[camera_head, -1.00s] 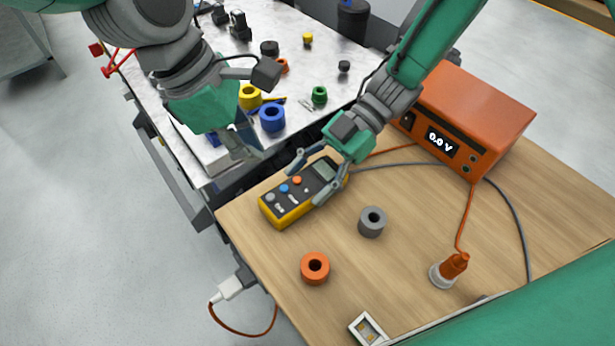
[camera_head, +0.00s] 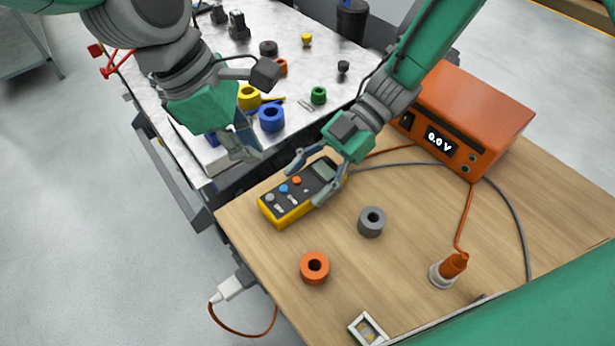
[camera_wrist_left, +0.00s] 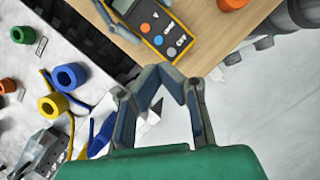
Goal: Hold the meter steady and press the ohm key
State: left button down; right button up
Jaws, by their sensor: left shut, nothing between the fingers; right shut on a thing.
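The yellow and dark grey meter (camera_head: 287,208) lies on the wooden table, with a grey display and orange, blue and grey round keys on its face. My right gripper (camera_head: 309,181) is shut on the meter, one finger along each side near the display end. My left gripper (camera_head: 248,156) is shut and empty, above the gap between the two tables, to the left of the meter and apart from it. In the left wrist view, the left gripper's fingertips (camera_wrist_left: 160,72) meet just below the key end of the meter (camera_wrist_left: 165,30).
On the wooden table (camera_head: 420,210) are a grey ring (camera_head: 371,221), an orange ring (camera_head: 314,267), an orange power supply (camera_head: 470,115) with cables, and an orange plug (camera_head: 454,264). The metal table (camera_head: 320,60) holds blue (camera_head: 271,117), yellow and green rings.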

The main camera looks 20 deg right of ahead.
jog(key=shift+f, duration=0.1)
pick_arm(q)
jog(key=d+m+t+h, duration=0.1)
jog(key=m+t, duration=0.1)
jog(key=m, duration=0.3)
jog(key=d+r+m+t+h, duration=0.1)
jog(key=m+t, duration=0.1)
jog(key=m, duration=0.4)
jog(key=s+d+r+m+t+h, duration=0.1)
jog(key=m+t+h, duration=0.1)
jog(key=m, duration=0.4)
jog(key=shift+d, duration=0.2)
jog(key=shift+f, duration=0.1)
